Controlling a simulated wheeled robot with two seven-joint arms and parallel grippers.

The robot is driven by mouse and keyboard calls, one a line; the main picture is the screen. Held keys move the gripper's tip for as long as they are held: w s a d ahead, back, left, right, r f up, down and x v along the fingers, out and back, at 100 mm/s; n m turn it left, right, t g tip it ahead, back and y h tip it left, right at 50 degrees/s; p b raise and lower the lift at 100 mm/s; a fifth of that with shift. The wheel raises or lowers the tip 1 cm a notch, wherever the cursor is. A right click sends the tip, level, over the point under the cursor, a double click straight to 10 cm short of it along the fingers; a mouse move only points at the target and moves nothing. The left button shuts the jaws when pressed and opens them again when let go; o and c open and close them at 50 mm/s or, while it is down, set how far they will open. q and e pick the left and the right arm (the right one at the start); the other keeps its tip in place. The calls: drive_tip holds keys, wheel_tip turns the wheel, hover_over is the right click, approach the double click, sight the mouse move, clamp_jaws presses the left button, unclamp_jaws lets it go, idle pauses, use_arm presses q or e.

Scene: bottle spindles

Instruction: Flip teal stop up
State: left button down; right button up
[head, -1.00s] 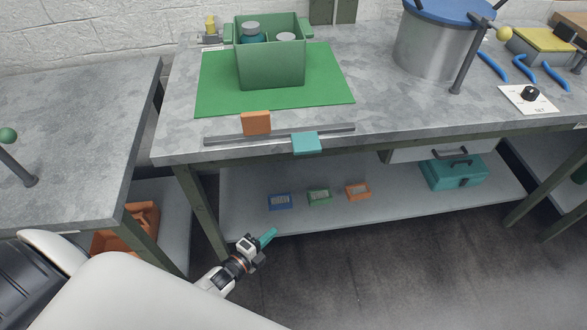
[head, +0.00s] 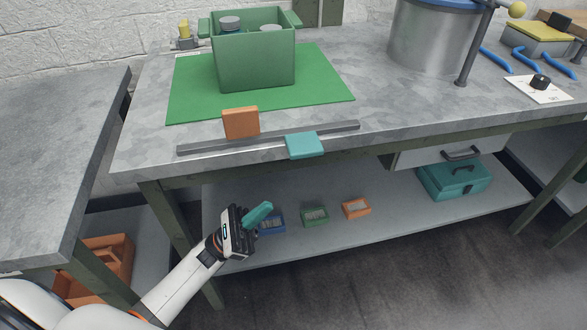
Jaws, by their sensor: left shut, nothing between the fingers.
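The teal stop (head: 304,145) is a flat flap on the metal rail (head: 200,147) at the table's front edge. It lies folded down, sticking out over the edge. An orange stop (head: 241,122) stands upright on the same rail to its left. My left gripper (head: 258,213) has teal fingers, shut and empty. In the picture it is below and left of the teal stop, in front of the lower shelf and apart from the stop. My right gripper is not in view.
A green crate (head: 254,62) with bottles stands on a green mat (head: 325,88) behind the rail. A metal pot (head: 434,38) stands at the back right. Small blue, green and orange bins (head: 356,207) and a teal toolbox (head: 455,179) sit on the lower shelf. The tabletop's front edge overhangs.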

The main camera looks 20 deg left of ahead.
use_arm(q)
drive_tip(key=p, duration=0.3)
approach(311, 154)
drive_tip(key=w+d+r, duration=0.2)
drive_tip(key=w+d, duration=0.1)
drive_tip(key=shift+w+d+r, duration=0.1)
drive_tip(key=shift+w+r, duration=0.05)
drive_tip(key=shift+r, duration=0.35)
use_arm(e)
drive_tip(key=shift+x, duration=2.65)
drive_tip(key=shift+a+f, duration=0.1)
